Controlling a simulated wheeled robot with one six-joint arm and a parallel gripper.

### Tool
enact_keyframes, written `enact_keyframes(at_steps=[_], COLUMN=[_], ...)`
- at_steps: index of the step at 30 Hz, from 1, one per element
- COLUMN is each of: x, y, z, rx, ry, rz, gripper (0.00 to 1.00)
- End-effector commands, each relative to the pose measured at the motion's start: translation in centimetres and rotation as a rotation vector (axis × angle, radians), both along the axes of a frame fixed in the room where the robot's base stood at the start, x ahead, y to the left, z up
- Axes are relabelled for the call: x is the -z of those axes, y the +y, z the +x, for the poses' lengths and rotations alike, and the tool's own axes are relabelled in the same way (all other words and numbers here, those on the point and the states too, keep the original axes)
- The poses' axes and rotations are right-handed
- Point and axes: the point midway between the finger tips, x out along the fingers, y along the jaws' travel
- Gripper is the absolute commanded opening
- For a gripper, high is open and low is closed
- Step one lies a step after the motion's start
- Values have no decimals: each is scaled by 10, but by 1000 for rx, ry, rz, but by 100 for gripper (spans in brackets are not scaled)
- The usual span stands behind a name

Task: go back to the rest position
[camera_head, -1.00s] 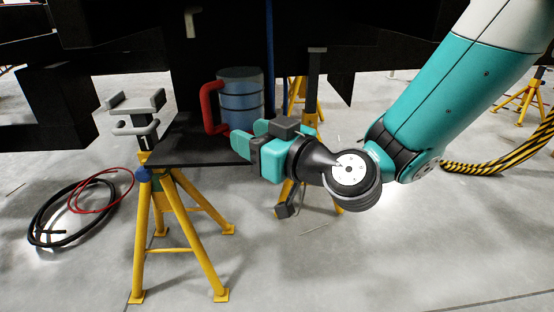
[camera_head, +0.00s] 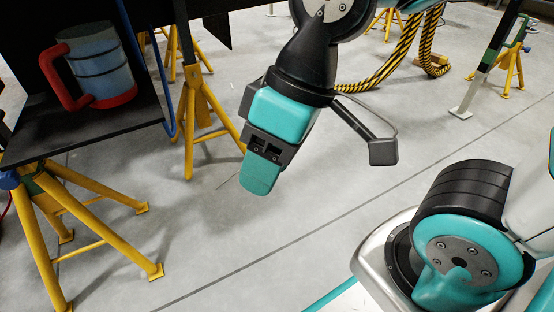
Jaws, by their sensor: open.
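My gripper (camera_head: 261,172) hangs in mid-air near the middle of the view, pointing down. Its jaws are seen edge-on; they are open and nothing shows between them. My gripper is to the right of the dark platform, apart from it. A blue-grey canister (camera_head: 98,62) with a red handle (camera_head: 56,78) and a red base rim stands upright on that platform at the left.
The dark platform (camera_head: 92,130) rests on a yellow trestle (camera_head: 88,208). Another yellow stand (camera_head: 196,110) is behind my gripper to the left. The dark chassis (camera_head: 140,12) runs overhead. Striped hoses (camera_head: 395,55) lie behind. Grey floor (camera_head: 230,240) below is clear.

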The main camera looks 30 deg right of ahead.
Motion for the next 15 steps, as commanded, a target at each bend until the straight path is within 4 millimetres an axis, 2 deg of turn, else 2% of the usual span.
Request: enact_keyframes(at_steps=[3,11,15], x=[0,-1,-13], y=[-10,-10,-9], z=[-7,-7,-7], rx=[22,21,20], ry=[30,32,32], rz=[-34,-34,-34], gripper=[44,44,44])
